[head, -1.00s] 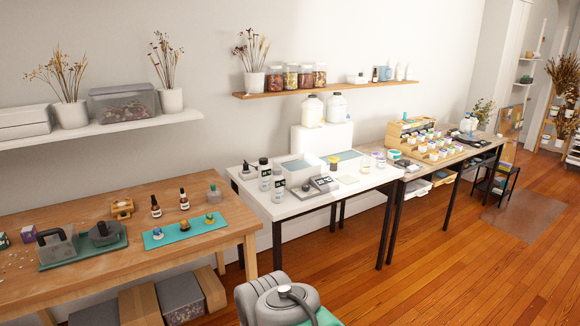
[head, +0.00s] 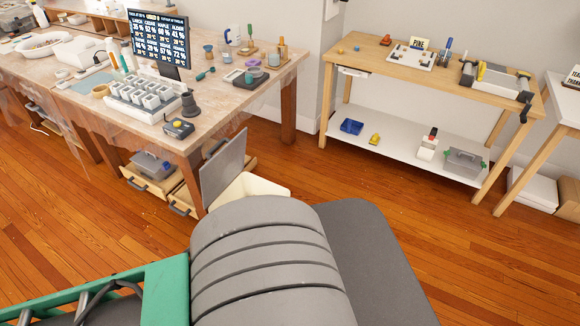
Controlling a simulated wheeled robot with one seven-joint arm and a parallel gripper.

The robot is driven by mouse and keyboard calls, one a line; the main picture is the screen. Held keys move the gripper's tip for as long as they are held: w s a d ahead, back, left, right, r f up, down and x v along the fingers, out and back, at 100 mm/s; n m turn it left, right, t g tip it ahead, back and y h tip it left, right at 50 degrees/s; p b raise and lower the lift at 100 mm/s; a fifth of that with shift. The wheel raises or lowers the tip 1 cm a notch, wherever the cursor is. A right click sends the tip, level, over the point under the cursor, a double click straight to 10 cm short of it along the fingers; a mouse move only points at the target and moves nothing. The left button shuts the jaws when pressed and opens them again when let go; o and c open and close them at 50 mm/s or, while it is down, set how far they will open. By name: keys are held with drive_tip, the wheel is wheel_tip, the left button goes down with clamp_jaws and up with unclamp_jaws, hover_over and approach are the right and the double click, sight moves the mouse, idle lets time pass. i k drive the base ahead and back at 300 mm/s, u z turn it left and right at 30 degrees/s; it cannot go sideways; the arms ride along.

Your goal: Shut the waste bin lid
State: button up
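A cream waste bin (head: 262,186) stands on the wood floor beside the right end of the long work table in the head view. Its grey lid (head: 223,166) is open and stands up steeply at the bin's left side. The lower part of the bin is hidden behind my own large grey arm link, which fills the bottom middle of the view. My gripper is not in view.
The long work table (head: 218,108) with open lower drawers (head: 150,184) stands left of the bin. A wooden bench (head: 372,62) with a white lower shelf (head: 390,148) stands at the back right. The floor (head: 440,235) between the bin and this bench is clear.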

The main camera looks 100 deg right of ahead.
sight(221, 169)
drive_tip(key=z, duration=1.5)
drive_tip(key=i, duration=1.45)
drive_tip(key=z, duration=2.05)
drive_tip(key=k, duration=0.4)
drive_tip(key=u, duration=1.5)
drive_tip(key=i, duration=0.9)
drive_tip(key=z, duration=0.25)
